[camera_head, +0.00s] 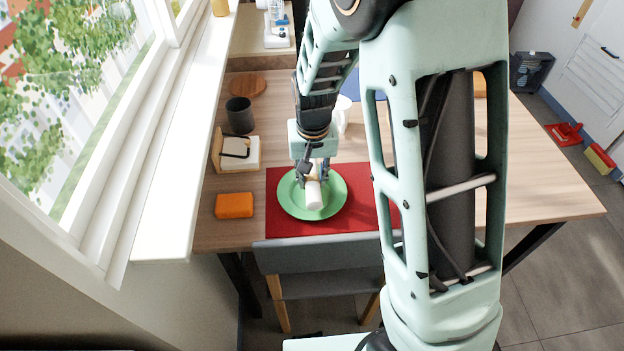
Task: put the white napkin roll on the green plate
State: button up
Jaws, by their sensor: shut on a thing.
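The white napkin roll (314,196) is held in my gripper (314,180), which points down and is shut on it. The roll is over the middle of the green plate (334,206). I cannot tell whether the roll touches the plate or hangs just above it. The plate lies on a red mat (290,227) near the table's front edge. My gripper's fingers hide the far end of the roll.
On the wooden table, an orange block (234,205), a napkin holder (240,152) and a dark cup (240,115) stand left of the mat. A grey chair (320,260) is at the front edge. My arm hides the table's middle right.

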aim_at(313, 181)
jog(key=shift+f, duration=0.35)
jog(key=shift+f+b, duration=0.45)
jog(key=shift+f, duration=0.1)
jog(key=o, duration=1.1)
jog(key=shift+r+p, duration=0.6)
jog(key=shift+r, duration=0.05)
jog(key=r, duration=0.4)
jog(key=s+r, duration=0.1)
jog(key=r, duration=0.3)
jog(key=r+p, duration=0.1)
jog(key=r, duration=0.2)
jog(key=shift+s+r, duration=0.2)
jog(key=shift+r, duration=0.2)
